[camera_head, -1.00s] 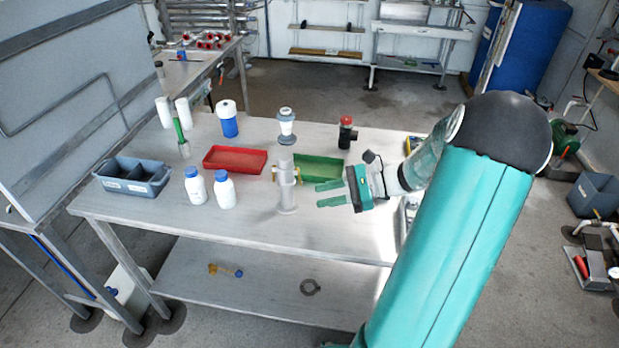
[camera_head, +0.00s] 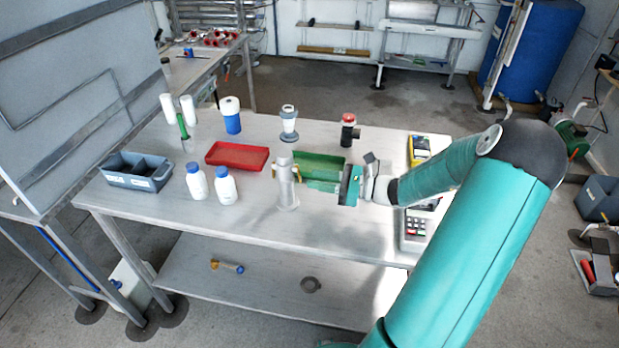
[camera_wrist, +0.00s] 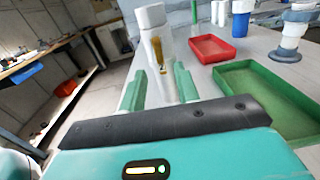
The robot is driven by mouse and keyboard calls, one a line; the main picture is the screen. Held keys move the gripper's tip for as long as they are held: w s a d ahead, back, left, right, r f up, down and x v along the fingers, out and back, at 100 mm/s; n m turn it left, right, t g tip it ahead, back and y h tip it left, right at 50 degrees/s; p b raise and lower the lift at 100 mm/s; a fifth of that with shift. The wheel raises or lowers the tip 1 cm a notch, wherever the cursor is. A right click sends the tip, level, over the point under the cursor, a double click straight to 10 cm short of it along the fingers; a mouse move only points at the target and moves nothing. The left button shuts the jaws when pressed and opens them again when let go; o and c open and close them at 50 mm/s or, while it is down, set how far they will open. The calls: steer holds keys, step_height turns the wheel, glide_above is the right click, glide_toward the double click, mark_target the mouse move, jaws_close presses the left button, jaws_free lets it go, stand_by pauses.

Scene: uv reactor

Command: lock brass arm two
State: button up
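The upright grey reactor cylinder (camera_head: 287,188) stands near the middle of the table, with brass arms low on its upper part. One brass arm (camera_wrist: 157,48) shows in the wrist view, against the cylinder and beyond my fingers. In the head view the brass (camera_head: 275,170) is only partly visible. My gripper (camera_head: 308,178) points left at the cylinder, close to its right side. In the wrist view my two green fingers (camera_wrist: 160,88) are apart with a gap between them, and nothing is held there. I cannot tell whether a fingertip touches the cylinder.
A green tray (camera_head: 322,164) lies just behind my gripper and a red tray (camera_head: 237,155) behind left. Two white bottles (camera_head: 226,187) stand left of the cylinder. A white-and-grey fitting (camera_head: 289,124) and a red-topped valve (camera_head: 348,131) stand at the back. The front table strip is clear.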

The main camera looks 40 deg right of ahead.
mark_target(300, 176)
steer(key=shift+x, duration=1.55)
jaws_close()
steer(key=shift+w+a+f+t+y, duration=0.1)
steer(key=shift+w+f+t+y, duration=0.15)
steer(key=shift+t+y, duration=0.45)
jaws_free()
